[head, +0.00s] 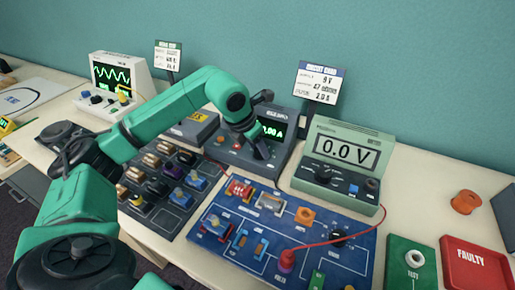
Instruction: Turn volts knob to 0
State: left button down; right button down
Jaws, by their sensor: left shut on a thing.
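The dark grey bench power supply (281,160) stands behind the blue circuit board, its green display (272,129) partly covered by my arm and reading about 0.00 A. My left gripper (261,152) reaches down to the front panel of the supply. It is shut on a knob there, which fits the volts knob. The fingers hide that knob, its pointer and its label. An orange terminal (221,140) and a red one (237,146) show to the left of the fingers. My right gripper is not in view.
A green multimeter (362,152) reads 0.0 V to the right. The blue circuit board (224,247) lies in front, with a red lead across it. A tray (172,223) of components lies left. An oscilloscope (147,82) stands at the back left.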

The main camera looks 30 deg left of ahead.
pick_arm(q)
jog(key=shift+d+n+y+b, duration=0.15)
jog(key=shift+n+y, duration=0.25)
jog(key=shift+n, duration=0.6)
jog(key=shift+n+y+b, duration=0.15)
jog(key=shift+n+y, duration=0.25)
jog(key=shift+n, duration=0.6)
jog(key=shift+c, duration=1.9)
grip_release()
jog(key=v, duration=1.4)
jog(key=shift+s+r, duration=0.2)
jog(key=shift+r, duration=0.05)
jog(key=shift+d, duration=0.15)
